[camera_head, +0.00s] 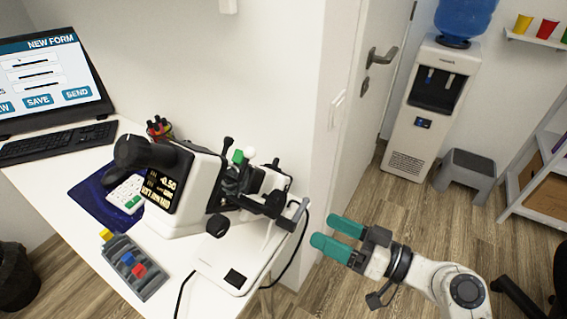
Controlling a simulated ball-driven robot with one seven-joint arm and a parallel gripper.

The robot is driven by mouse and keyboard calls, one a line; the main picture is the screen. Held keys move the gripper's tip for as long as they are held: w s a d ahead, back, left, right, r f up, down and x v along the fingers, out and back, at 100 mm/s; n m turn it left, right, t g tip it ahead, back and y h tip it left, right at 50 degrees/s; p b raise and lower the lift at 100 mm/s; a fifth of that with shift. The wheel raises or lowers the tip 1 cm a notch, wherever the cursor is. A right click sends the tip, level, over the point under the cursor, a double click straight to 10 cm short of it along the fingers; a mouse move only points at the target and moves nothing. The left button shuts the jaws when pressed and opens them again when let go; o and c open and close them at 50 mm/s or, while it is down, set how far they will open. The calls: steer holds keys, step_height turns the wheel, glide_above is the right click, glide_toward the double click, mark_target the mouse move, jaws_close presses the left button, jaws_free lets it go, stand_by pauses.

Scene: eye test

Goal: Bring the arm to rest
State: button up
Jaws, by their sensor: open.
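My gripper (339,238) has two green fingers, spread apart with nothing between them. It is at the lower middle right in the head view, in the air over the wood floor, just right of the white desk's edge. My white arm (440,277) reaches in from the lower right corner. The gripper touches nothing that I can see. The nearest thing on its left is an eye-test device (196,185) with a black and white body and a small lit display.
The white desk (62,177) also holds a monitor (48,80), a keyboard (58,142) and a grey tray (152,284) with coloured blocks. A black cable hangs near the desk's right edge. A water cooler (426,110) and grey stool (466,176) stand behind. Floor between them and my arm is clear.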

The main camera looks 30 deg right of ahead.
steer(key=s+a+f+n+g+h+p, duration=0.1)
steer(key=s+a+f+g, duration=0.15)
steer(key=f+g, duration=0.2)
steer(key=s+a+f+g+h+p, duration=0.1)
steer(key=s+f+g, duration=0.2)
steer(key=f, duration=0.3)
steer(key=s+d+f+m+g+h+p, duration=0.1)
steer(key=s+d+g+h, duration=0.4)
steer(key=s, duration=0.6)
step_height(320, 180, down, 2)
steer(key=shift+s+d+f+m+g+h+p, duration=0.25)
steer(key=shift+m+g+h+p, duration=0.15)
steer(key=shift+g+h+p, duration=0.55)
stand_by(1.6)
